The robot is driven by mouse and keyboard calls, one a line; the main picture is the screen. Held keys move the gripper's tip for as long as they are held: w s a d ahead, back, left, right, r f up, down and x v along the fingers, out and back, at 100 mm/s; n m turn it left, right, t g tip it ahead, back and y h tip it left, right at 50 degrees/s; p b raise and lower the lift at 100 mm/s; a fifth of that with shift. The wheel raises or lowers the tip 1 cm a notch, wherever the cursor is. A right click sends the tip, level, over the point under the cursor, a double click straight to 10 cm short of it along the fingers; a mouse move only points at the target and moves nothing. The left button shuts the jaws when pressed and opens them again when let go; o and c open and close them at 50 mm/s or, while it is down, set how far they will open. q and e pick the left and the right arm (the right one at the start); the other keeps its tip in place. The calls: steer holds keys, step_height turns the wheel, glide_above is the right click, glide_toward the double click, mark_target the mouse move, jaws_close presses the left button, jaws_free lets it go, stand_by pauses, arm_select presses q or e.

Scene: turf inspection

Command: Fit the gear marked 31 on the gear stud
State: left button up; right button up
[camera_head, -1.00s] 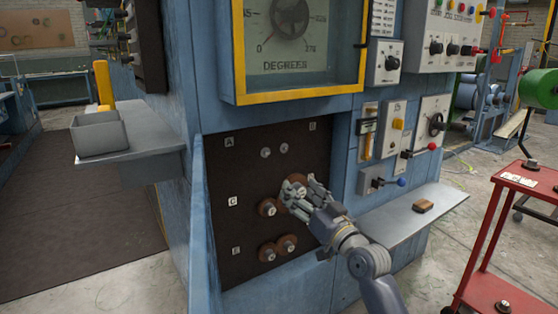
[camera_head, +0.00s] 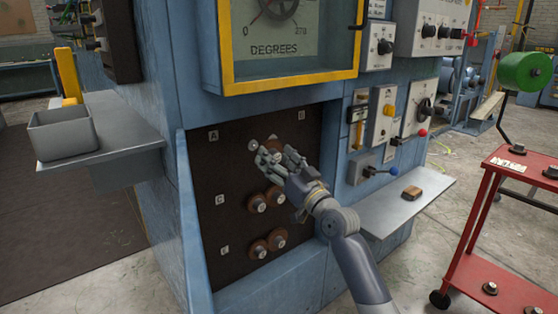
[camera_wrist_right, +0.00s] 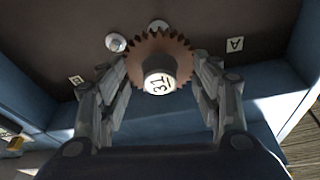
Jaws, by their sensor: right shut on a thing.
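The brown toothed gear marked 31 (camera_wrist_right: 150,48) is held in my right gripper (camera_wrist_right: 160,85), with the fingers on both sides of its dark hub. Its white face with 31 points toward the wrist camera. In the head view my right gripper (camera_head: 268,158) is at the top row of the dark panel, between labels A and B, and largely hides the gear. One bare stud (camera_head: 253,146) shows left of the fingers. The wrist view shows two pale studs, one beside the gear (camera_wrist_right: 115,42) and one just past its rim (camera_wrist_right: 158,25). My left gripper is out of view.
A grey bin (camera_head: 62,133) stands left; a red cart (camera_head: 515,190) stands far right.

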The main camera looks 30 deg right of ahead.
mark_target(256, 145)
steer(key=w, duration=0.2)
steer(key=shift+w+a, duration=0.2)
steer(key=shift+w, duration=0.2)
arm_select(q)
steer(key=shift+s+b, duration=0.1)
steer(key=shift+b, duration=0.35)
arm_select(e)
steer(key=shift+w+a, duration=0.15)
steer(key=shift+w, duration=0.9)
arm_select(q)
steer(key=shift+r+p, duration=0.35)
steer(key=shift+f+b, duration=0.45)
arm_select(e)
steer(key=shift+w+a, duration=0.2)
steer(key=shift+w, duration=0.9)
steer(key=o, duration=1.2)
